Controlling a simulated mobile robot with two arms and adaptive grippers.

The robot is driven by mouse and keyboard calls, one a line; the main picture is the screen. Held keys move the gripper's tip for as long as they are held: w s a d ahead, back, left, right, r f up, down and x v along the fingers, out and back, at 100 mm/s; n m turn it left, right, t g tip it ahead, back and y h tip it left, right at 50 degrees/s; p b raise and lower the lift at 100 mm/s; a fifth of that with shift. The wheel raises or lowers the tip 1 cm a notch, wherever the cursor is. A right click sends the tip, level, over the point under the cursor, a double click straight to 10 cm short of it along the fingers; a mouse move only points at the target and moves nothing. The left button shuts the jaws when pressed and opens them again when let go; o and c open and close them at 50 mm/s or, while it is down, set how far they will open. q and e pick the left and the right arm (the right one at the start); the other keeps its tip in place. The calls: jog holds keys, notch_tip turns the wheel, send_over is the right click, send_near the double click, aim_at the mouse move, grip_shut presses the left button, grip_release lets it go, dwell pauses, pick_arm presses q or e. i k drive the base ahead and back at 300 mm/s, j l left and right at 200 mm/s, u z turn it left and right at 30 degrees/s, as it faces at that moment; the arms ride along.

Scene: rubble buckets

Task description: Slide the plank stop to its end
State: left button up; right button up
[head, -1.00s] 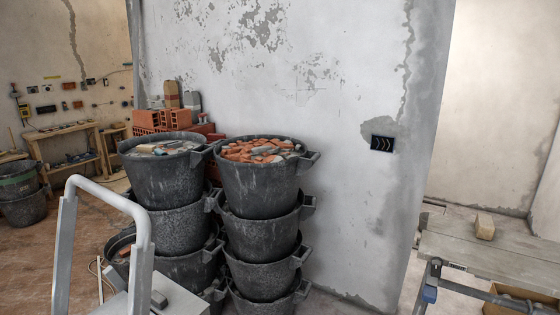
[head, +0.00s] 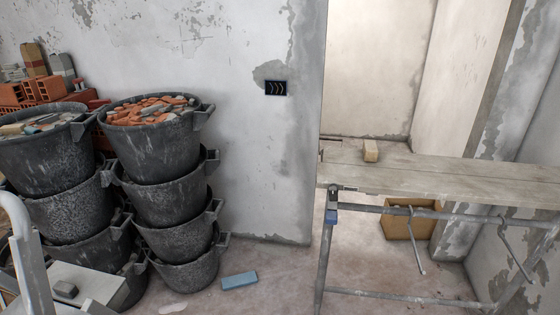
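A grey-brown plank (head: 455,173) lies across a metal trestle (head: 440,216) at the right. A small tan wooden block (head: 371,151), which looks like the stop, sits on the plank near its left end. Neither of my grippers shows in the head view.
Two stacks of black buckets, one topped with brick rubble (head: 150,108), stand at the left. A blue-grey block (head: 239,281) lies on the floor. A cardboard box (head: 408,220) is under the plank. Floor between stacks and trestle is mostly clear.

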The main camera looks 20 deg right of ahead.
aim_at(370, 152)
jog(key=z, duration=0.8)
jog(key=i+z, duration=0.1)
jog(key=z, duration=1.5)
jog(key=i+z, duration=0.1)
jog(key=z, duration=0.75)
jog(key=j+z, duration=0.1)
jog(key=z, duration=1.5)
jog(key=j+z, duration=0.15)
jog(key=z, duration=1.45)
jog(key=k+j+z, duration=0.1)
jog(key=k, duration=0.3)
jog(key=k+u, duration=0.15)
jog(key=u, duration=0.25)
jog(key=k+u, duration=0.15)
jog(key=u, duration=0.2)
jog(key=k+u, duration=0.15)
jog(key=u, duration=0.25)
jog(key=k+j+u, duration=0.1)
jog(key=u, duration=0.3)
